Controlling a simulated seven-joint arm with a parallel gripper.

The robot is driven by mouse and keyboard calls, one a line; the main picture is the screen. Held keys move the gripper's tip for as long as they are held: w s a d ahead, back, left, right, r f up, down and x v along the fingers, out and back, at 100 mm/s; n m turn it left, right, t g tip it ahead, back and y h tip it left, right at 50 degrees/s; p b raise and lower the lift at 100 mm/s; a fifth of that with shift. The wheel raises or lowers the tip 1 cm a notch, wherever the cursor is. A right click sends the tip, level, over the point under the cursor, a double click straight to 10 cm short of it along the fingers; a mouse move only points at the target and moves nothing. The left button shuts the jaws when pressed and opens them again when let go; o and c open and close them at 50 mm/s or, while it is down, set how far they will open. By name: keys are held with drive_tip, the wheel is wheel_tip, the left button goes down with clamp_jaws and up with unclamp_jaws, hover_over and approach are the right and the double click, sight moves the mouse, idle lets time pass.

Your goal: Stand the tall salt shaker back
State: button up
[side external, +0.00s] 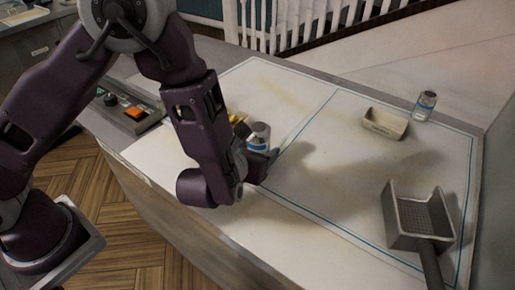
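A cylindrical shaker (260,136) with a pale grey top and a blue-and-white label is at my gripper (262,158), on the left part of the white worktop. My wrist and gripper hide part of it. I cannot tell whether the fingers touch it or are closed around it. A second, similar shaker (425,106) with a blue-and-white label stands upright at the back right, well away from my gripper. I cannot tell from their looks which one is the tall salt shaker.
A small beige tray (385,123) with lettering lies left of the far shaker. A metal scoop (417,218) with a handle lies at the front right. Something yellow (236,117) shows behind my wrist. The middle of the worktop (320,180) is clear. A white railing (290,25) stands behind.

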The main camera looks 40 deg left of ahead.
drive_tip(key=shift+o, duration=0.6)
drive_tip(key=shift+s, duration=0.1)
drive_tip(key=v, duration=0.7)
drive_tip(key=shift+r, duration=0.15)
drive_tip(key=s+a+r+n+g+y, duration=0.2)
drive_tip(key=s+a+r+n+g, duration=0.3)
drive_tip(key=a+n, duration=0.5)
drive_tip(key=s+a+r+n+g+y, duration=0.2)
drive_tip(key=s+a+r+n, duration=0.4)
drive_tip(key=n, duration=0.5)
drive_tip(key=s+d+r+n+h, duration=0.3)
drive_tip(key=s+n+h, duration=0.3)
drive_tip(key=s+n, duration=0.3)
drive_tip(key=r+n, duration=0.1)
drive_tip(key=n, duration=0.2)
drive_tip(key=shift+n+h, duration=0.3)
